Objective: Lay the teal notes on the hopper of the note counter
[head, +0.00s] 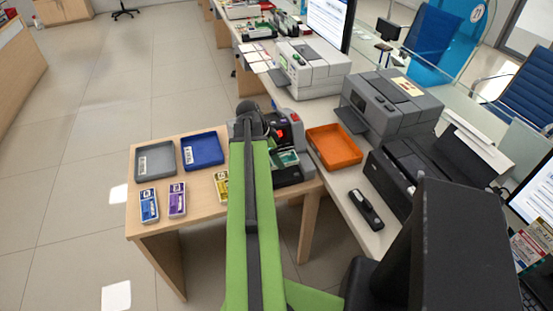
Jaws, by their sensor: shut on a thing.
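The teal notes (288,158) show just right of my green arm, at the front of the dark note counter (290,174). Their left part is hidden behind the arm. The note counter stands at the right end of the wooden side table and has a red lit display. The hopper is mostly covered by my arm, so I cannot tell whether the notes touch it. My gripper (250,122) is at the far end of the arm, over the counter's left side. Its fingers are mostly hidden; it is shut on the teal notes.
A grey tray (155,147) and a blue tray (187,163) lie at the table's back left. Blue notes (149,205), purple notes (177,199) and partly hidden yellow notes (221,184) lie in front. An orange tray (340,158) and grey machine (396,117) stand right of the counter.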

